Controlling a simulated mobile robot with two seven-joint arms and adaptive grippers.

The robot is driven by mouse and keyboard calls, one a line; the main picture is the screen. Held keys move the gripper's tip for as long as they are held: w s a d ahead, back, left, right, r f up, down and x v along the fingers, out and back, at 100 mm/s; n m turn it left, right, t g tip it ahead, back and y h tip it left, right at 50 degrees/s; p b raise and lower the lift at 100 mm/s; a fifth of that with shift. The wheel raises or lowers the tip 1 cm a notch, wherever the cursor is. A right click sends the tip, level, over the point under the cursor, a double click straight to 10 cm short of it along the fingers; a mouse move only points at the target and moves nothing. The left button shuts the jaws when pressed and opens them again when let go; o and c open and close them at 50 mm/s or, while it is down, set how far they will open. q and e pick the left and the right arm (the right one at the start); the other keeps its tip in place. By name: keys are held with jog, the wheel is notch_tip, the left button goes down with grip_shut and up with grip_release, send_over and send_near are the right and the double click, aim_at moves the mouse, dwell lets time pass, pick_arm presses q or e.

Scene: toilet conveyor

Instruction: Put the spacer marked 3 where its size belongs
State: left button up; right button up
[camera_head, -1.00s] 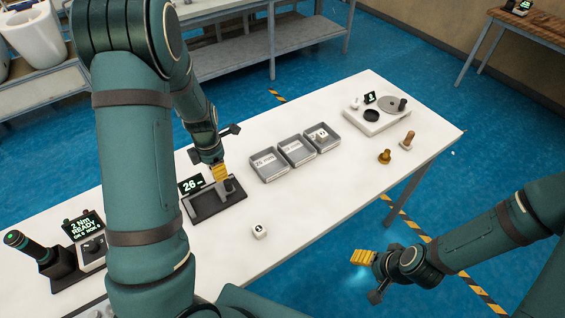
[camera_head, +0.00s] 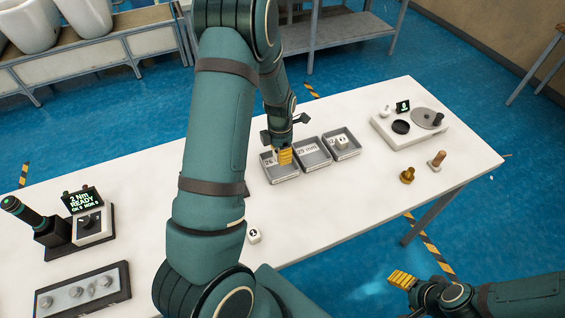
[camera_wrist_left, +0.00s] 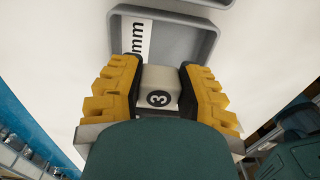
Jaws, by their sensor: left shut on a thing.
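The spacer marked 3 (camera_wrist_left: 160,92) is a pale block with a black round mark. It sits between the yellow fingers of my left gripper (camera_head: 285,157), which is shut on it. The gripper is at the leftmost grey tray (camera_head: 282,180), over its near part. In the left wrist view the tray (camera_wrist_left: 206,44) lies just beyond the spacer, with a label ending in "mm". I cannot tell whether the spacer touches the tray. The middle tray (camera_head: 327,167) reads about 29 mm. My right gripper (camera_head: 402,280) is off the table's front edge; its finger gap is unclear.
The right tray (camera_head: 355,155) holds a pale spacer (camera_head: 341,141). Another marked spacer (camera_head: 254,236) lies on the table (camera_head: 330,220) near my left arm. A screwdriver station (camera_head: 85,220) is at left. Brass pegs (camera_head: 407,176) and a white device (camera_head: 410,130) are at right.

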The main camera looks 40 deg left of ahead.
pick_arm(q)
jog(key=shift+w+f, duration=0.1)
jog(key=shift+f, duration=2.15)
jog(key=shift+r, duration=0.1)
jog(key=shift+d+b, duration=0.1)
jog(key=shift+b, duration=0.2)
jog(key=o, duration=0.7)
jog(key=shift+f, duration=0.2)
jog(key=shift+c, duration=0.2)
jog(key=shift+r, duration=0.1)
jog(key=shift+r, duration=0.2)
notch_tip(320, 180, up, 12)
jog(key=shift+f+p, duration=0.1)
jog(key=shift+p, duration=0.7)
